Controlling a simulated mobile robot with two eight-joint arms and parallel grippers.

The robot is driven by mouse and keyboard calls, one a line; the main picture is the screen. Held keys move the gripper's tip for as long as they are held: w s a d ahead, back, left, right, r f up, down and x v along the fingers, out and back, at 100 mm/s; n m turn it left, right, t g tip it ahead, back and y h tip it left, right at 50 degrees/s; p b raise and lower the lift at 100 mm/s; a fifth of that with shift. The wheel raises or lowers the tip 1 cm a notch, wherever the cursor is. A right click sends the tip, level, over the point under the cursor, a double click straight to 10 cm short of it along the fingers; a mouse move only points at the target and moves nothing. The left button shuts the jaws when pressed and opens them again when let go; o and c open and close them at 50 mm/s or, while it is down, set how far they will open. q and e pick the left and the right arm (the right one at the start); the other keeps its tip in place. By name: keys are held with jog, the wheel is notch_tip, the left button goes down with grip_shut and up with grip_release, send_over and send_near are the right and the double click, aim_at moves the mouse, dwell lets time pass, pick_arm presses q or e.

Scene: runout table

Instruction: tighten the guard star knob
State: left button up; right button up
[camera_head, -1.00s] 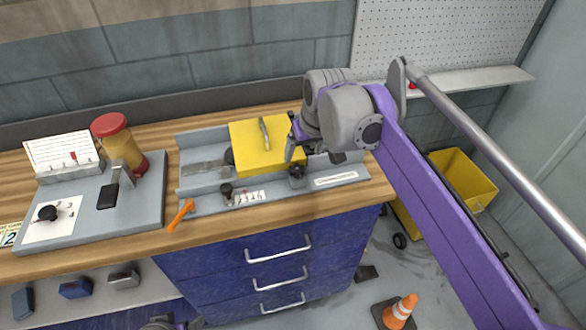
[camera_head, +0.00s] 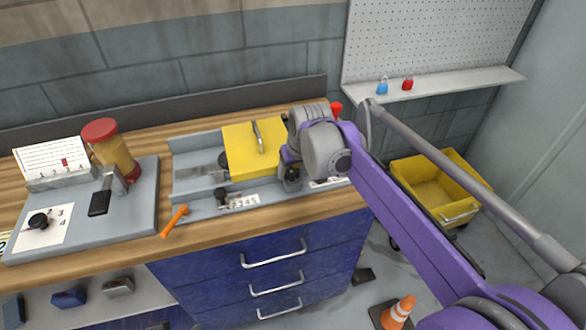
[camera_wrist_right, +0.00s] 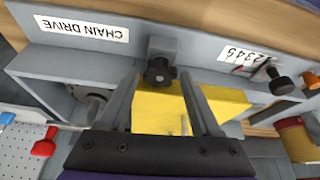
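The black star knob (camera_wrist_right: 159,72) sits on a grey bracket at the edge of the machine, beside the yellow guard (camera_wrist_right: 160,108). The yellow guard also shows in the head view (camera_head: 250,150). My right gripper (camera_wrist_right: 160,78) is open, its two fingers apart with one on each side of the knob. I cannot tell whether they touch it. In the head view the right gripper (camera_head: 290,180) is low at the guard's right front corner, and the knob is largely hidden there. My left gripper is not in view.
A black knob (camera_head: 221,195) stands by a number scale on the machine's front rail. An orange tool (camera_head: 174,220) lies at the bench's front edge. A grey board (camera_head: 130,219) with a lever and red-topped jar is at left. A yellow bin (camera_head: 431,187) stands on the floor at right.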

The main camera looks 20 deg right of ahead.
grip_shut()
jog(key=shift+a+m+h+p, duration=0.2)
jog(key=shift+m+h+p, duration=0.3)
jog(key=shift+m, duration=0.9)
jog(key=shift+m+h, duration=0.4)
jog(key=shift+m, duration=0.6)
jog(key=shift+o, duration=1.8)
grip_release()
jog(key=p+v, duration=0.1)
jog(key=v, duration=0.9)
jog(key=shift+r, duration=0.4)
